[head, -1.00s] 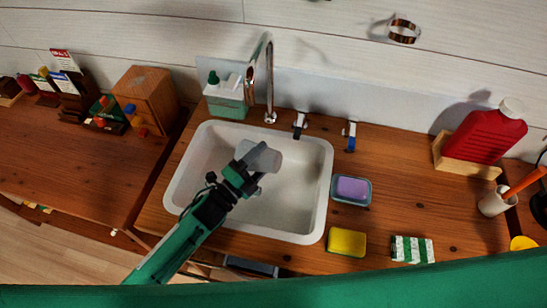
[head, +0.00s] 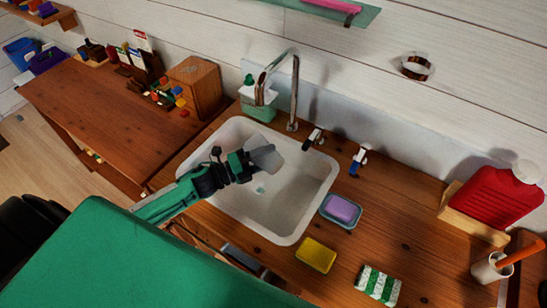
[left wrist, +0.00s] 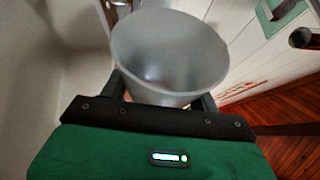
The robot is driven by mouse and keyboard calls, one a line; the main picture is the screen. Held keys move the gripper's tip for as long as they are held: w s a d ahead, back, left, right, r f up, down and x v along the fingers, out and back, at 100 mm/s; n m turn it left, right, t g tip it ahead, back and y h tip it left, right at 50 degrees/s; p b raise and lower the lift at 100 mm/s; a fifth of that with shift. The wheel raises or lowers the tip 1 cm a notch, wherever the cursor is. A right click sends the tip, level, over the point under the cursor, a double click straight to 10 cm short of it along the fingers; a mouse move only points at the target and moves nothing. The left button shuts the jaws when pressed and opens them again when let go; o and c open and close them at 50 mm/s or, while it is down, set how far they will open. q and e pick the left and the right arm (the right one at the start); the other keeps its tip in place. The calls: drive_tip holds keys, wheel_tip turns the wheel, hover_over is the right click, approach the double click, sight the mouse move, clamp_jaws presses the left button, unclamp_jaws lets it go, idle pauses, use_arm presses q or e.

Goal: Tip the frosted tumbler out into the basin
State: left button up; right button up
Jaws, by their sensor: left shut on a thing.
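The frosted tumbler (head: 266,158) is a pale grey, translucent cup. My left gripper (head: 247,164) is shut on it and holds it over the white basin (head: 318,205), near the tap side. The tumbler lies tilted well over in the head view. In the left wrist view the tumbler (left wrist: 170,55) sits between the fingers of the left gripper (left wrist: 160,97), and its wide round mouth and smooth inside show. No clear contents stand out inside. A small pale spot (head: 260,190) shows on the basin floor; I cannot tell what it is. My right gripper is not in view.
A purple soap in a dish (head: 341,210), a yellow sponge (head: 316,255) and a green-striped packet (head: 378,285) lie right of the basin. A red bottle (head: 492,196) stands farther right.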

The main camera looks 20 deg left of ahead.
sight(252, 140)
use_arm(q)
drive_tip(key=m+y+p, duration=0.1)
drive_tip(key=m+p, duration=0.1)
drive_tip(key=a+r+m+g+y+p, duration=0.1)
drive_tip(key=m+p, duration=0.1)
drive_tip(key=m, duration=0.1)
drive_tip(key=m+g+p, duration=0.1)
drive_tip(key=m+p, duration=0.1)
drive_tip(key=shift+w+a+r+m+y, duration=0.25)
drive_tip(key=shift+w+m+y, duration=0.05)
drive_tip(key=shift+y, duration=0.1)
drive_tip(key=a+m+y+p, duration=0.1)
drive_tip(key=p, duration=0.1)
drive_tip(key=a+r+m+y+p, duration=0.1)
drive_tip(key=m+p, duration=0.1)
drive_tip(key=p, duration=0.1)
drive_tip(key=w+a+r+m+y+p, duration=0.1)
drive_tip(key=m+p, duration=0.1)
drive_tip(key=p, duration=0.1)
drive_tip(key=shift+w+a+f+m+y+p, duration=0.1)
drive_tip(key=shift+a+m+y+p, duration=0.25)
drive_tip(key=shift+p, duration=0.2)
drive_tip(key=shift+f, duration=0.1)
